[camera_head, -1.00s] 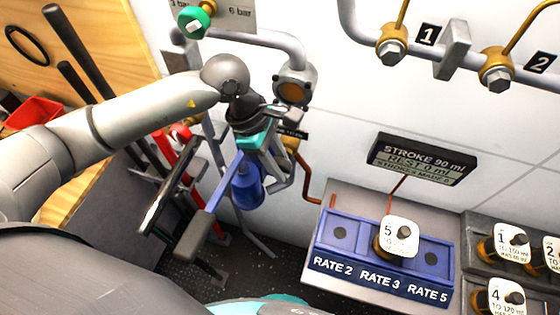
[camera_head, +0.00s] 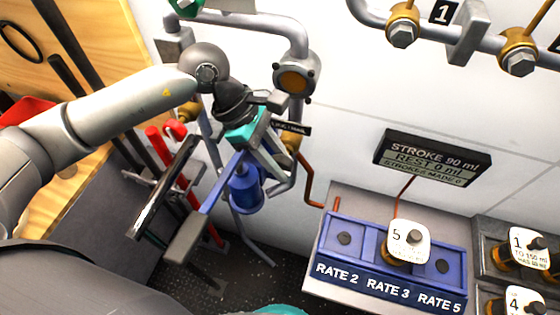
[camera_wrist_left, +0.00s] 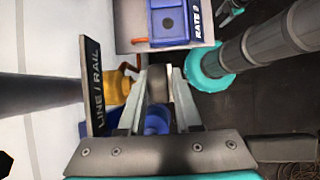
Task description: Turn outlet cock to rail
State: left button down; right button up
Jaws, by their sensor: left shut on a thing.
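The brass outlet cock (camera_head: 291,141) is on the grey pipework below the round orange-faced fitting, mostly hidden behind my left gripper. Its black LINE / RAIL plate (camera_head: 291,128) is beside it. In the left wrist view the brass body (camera_wrist_left: 117,87) shows left of the fingers, next to the plate (camera_wrist_left: 95,85). My left gripper (camera_head: 278,165) points down at the cock. In the wrist view its fingers (camera_wrist_left: 159,88) are shut on a grey piece, seemingly the cock's lever. Which mark the lever points at is not clear.
A blue cylinder (camera_head: 246,190) and a long grey-ended lever (camera_head: 187,238) are just below the gripper. A blue RATE block (camera_head: 335,262) holds a tagged 5 piece. A display (camera_head: 432,158) reads STROKE 90 ml, REST 0 ml. Red-handled tools stand left.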

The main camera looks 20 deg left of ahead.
pick_arm(q)
jog(key=c, duration=0.6)
grip_release()
jog(key=shift+w+a+r, duration=0.1)
jog(key=shift+a+r, duration=0.2)
jog(key=shift+r, duration=0.15)
jog(key=a+r+b, duration=0.3)
jog(key=a, duration=1.1)
jog(key=shift+w+r+b, duration=0.15)
jog(key=shift+r+b, duration=0.05)
jog(key=shift+b, duration=0.1)
